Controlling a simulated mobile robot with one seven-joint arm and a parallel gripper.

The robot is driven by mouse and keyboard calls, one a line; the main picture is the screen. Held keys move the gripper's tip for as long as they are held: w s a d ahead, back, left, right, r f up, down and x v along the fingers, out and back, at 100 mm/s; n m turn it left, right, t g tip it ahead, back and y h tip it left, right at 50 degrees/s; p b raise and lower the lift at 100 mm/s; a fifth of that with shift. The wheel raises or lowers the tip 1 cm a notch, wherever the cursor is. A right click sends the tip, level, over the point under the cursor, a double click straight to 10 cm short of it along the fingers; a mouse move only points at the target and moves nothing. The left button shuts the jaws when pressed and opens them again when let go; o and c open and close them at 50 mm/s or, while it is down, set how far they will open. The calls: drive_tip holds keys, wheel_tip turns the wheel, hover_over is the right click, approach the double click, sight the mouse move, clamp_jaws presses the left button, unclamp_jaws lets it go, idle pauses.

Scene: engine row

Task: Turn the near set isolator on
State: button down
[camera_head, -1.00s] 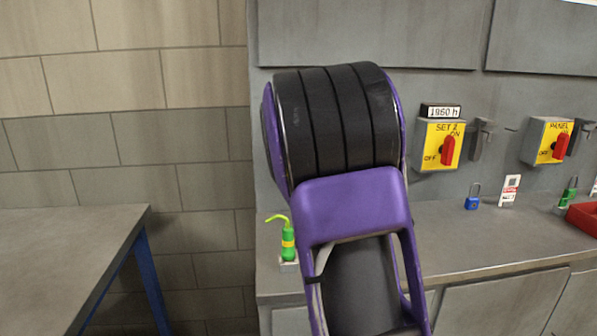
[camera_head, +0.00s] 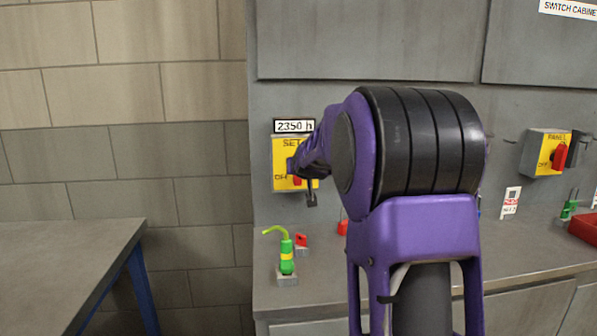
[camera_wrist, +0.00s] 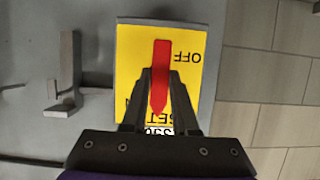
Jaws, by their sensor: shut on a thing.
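The yellow isolator (camera_head: 283,150) lettered SET, under a 2350 h counter, is on the grey wall at the left end of the row. Its red handle (camera_head: 297,181) is partly hidden by my gripper (camera_head: 304,168). In the wrist view, my gripper (camera_wrist: 160,78) is shut on the red handle (camera_wrist: 161,60), one finger on each side. The isolator plate (camera_wrist: 130,60) appears upside down there. The handle stands upright in that picture, its pointed end toward the SET lettering. The OFF lettering is beside its other end. The ON lettering is mostly hidden by the fingers.
The PANEL isolator (camera_head: 546,152) is farther right. My arm covers the wall between. On the bench (camera_head: 510,240) are a green bottle (camera_head: 287,255), a small red item (camera_head: 301,241), a tag (camera_head: 511,200) and a red tray (camera_head: 585,225). A table (camera_head: 60,255) stands at the left.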

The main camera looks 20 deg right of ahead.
drive_tip(key=shift+f, duration=0.1)
drive_tip(key=c, duration=0.7)
unclamp_jaws()
